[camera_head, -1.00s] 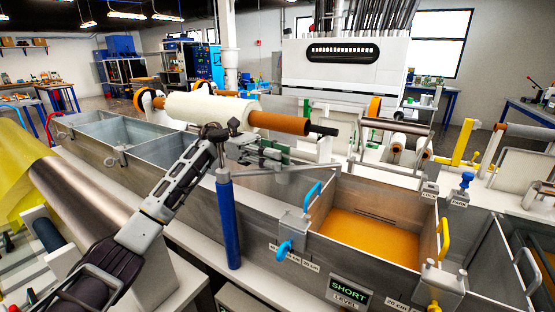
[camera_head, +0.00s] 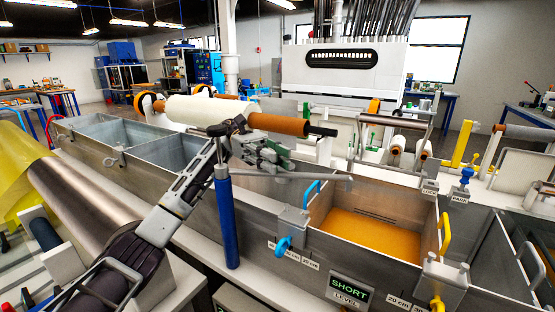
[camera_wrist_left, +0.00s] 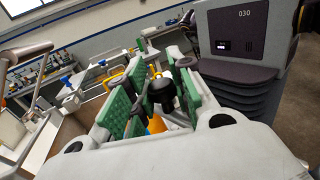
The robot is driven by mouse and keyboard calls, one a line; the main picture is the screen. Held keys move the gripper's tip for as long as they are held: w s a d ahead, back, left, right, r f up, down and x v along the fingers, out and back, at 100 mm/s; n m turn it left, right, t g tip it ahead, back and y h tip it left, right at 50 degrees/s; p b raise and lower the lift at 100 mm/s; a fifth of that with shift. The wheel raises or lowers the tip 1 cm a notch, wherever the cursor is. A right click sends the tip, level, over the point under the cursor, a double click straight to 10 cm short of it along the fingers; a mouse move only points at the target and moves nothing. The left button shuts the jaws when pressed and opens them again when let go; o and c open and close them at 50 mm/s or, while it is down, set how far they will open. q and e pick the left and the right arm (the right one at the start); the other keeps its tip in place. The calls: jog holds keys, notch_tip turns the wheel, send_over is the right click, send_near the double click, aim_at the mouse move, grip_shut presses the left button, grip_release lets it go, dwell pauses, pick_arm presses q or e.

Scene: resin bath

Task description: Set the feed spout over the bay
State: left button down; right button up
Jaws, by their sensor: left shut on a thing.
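The feed spout is a grey horizontal tube (camera_head: 318,176) on a blue post (camera_head: 228,222). Its free end appears against the far left edge of the bay; I cannot tell exactly what lies below it. The bay (camera_head: 427,213) is a grey-walled compartment with a flat orange floor or fill. My left gripper (camera_head: 273,157) is over the tube, right of the post top. In the left wrist view its green-padded fingers (camera_wrist_left: 150,97) are shut on a black knob (camera_wrist_left: 161,91). The knob is hidden in the head view. My right gripper is not in view.
A blue handle (camera_head: 311,192) and a yellow handle (camera_head: 445,233) flank the bay. A "SHORT LEVEL" display (camera_head: 350,291) is at its front. Empty grey compartments (camera_head: 125,133) lie to the left. A white roll with an orange core (camera_head: 205,109) stands behind my gripper.

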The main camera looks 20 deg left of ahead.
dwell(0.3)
pick_arm(q)
jog(key=c, duration=1.3)
grip_release()
jog(key=shift+a, duration=0.1)
jog(key=shift+v, duration=2.5)
jog(key=shift+w+a, duration=0.2)
jog(key=shift+w, duration=0.15)
jog(key=shift+w+a, duration=0.1)
jog(key=shift+a, duration=0.05)
jog(key=shift+w+a, duration=0.25)
jog(key=shift+a, duration=0.15)
jog(key=shift+a, duration=0.15)
